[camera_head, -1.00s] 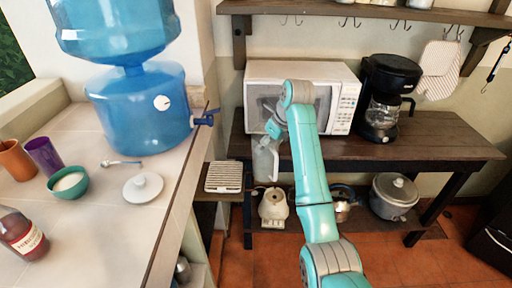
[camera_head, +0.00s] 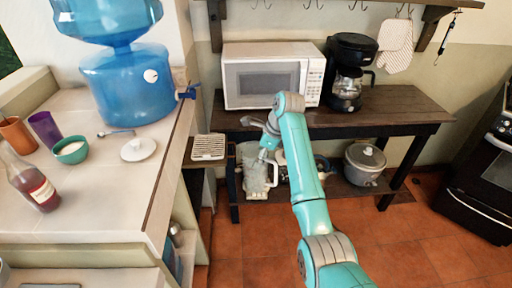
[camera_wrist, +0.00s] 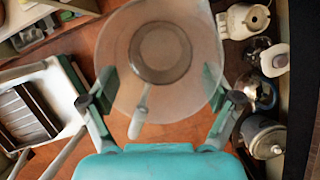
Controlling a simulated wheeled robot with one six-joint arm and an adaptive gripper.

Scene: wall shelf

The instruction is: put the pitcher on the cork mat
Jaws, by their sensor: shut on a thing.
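The pitcher is clear and see-through. It hangs in my gripper (camera_head: 264,148) in front of the dark wooden table, below the microwave's level (camera_head: 254,178). In the wrist view the pitcher (camera_wrist: 190,88) fills the top middle as a pale round shape with a darker round base, its handle (camera_wrist: 138,114) pointing toward the palm. The fingers of my gripper (camera_wrist: 162,100) lie on both sides of it, shut on it. In the head view my wrist partly hides its top. I cannot make out a cork mat in either view.
A tiled counter (camera_head: 95,195) at left bears a blue water dispenser (camera_head: 125,85), a bottle (camera_head: 32,185), cups and a bowl. A microwave (camera_head: 270,75) and coffee maker (camera_head: 348,72) stand on the table. A pot (camera_head: 365,165) is below. Floor (camera_head: 400,240) at right is open.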

